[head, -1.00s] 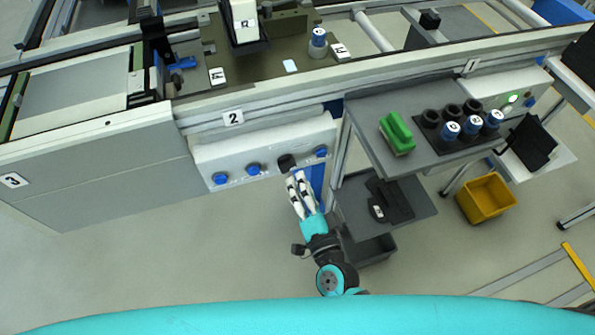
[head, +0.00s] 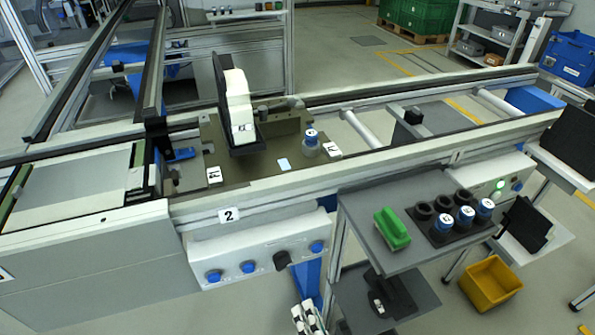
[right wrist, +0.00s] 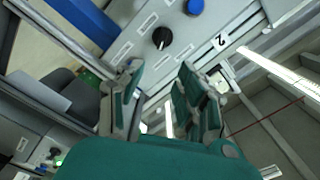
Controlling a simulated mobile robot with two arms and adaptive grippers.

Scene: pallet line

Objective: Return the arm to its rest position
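My right gripper (head: 308,316) shows at the bottom edge of the head view, below the control panel (head: 219,255) marked 2. In the right wrist view its two fingers (right wrist: 160,82) stand apart with nothing between them. The black knob (head: 282,260) on the panel also shows in the right wrist view (right wrist: 162,38), ahead of the fingers and apart from them. Most of my right arm is below the head view. My left gripper is in neither view.
A yellow bin (head: 490,284) stands on the floor to the right. The conveyor frame (head: 350,163) runs behind the panel.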

